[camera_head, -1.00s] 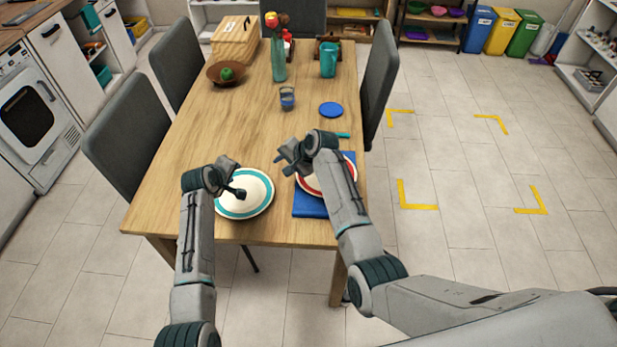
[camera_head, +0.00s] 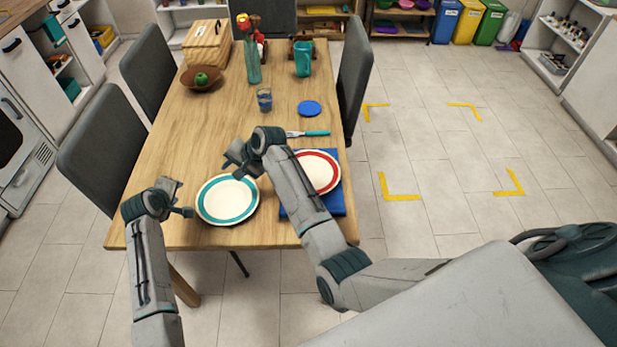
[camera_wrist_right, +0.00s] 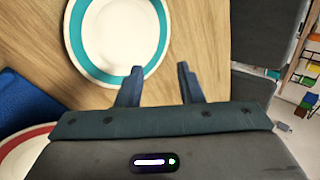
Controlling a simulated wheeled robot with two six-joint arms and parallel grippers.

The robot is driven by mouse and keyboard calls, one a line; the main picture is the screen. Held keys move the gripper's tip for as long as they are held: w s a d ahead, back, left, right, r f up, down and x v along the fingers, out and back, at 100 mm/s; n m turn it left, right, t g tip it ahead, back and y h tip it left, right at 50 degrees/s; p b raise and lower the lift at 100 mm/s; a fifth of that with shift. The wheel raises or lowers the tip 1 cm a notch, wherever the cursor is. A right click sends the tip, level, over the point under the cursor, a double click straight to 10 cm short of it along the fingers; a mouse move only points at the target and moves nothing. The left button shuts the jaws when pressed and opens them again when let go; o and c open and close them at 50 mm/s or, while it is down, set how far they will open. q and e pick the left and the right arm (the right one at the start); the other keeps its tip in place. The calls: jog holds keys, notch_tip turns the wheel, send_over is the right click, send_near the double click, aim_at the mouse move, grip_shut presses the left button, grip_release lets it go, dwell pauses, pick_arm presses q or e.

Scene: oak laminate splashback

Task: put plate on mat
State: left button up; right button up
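A white plate with a teal rim (camera_head: 227,200) lies on the bare table near its front edge. It also shows in the right wrist view (camera_wrist_right: 118,35). A blue mat (camera_head: 333,203) lies to its right, with a red-rimmed plate (camera_head: 320,172) on it. My left gripper (camera_head: 182,198) is open and empty, just left of the teal-rimmed plate. My right gripper (camera_head: 232,158) is beyond that plate's far edge. In the right wrist view its two fingers (camera_wrist_right: 161,72) are apart with nothing between them. My right forearm hides part of the red-rimmed plate and mat.
A fork with a teal handle (camera_head: 316,133) lies beyond the mat. A blue coaster (camera_head: 309,108), a glass (camera_head: 264,99), a vase (camera_head: 253,66), a jug (camera_head: 302,60) and a brown bowl (camera_head: 201,79) stand farther back. The table's left middle is clear.

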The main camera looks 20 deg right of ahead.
jog(key=v, duration=0.8)
jog(key=shift+s+d+r, duration=0.15)
jog(key=shift+s+d, duration=0.05)
jog(key=shift+d, duration=0.25)
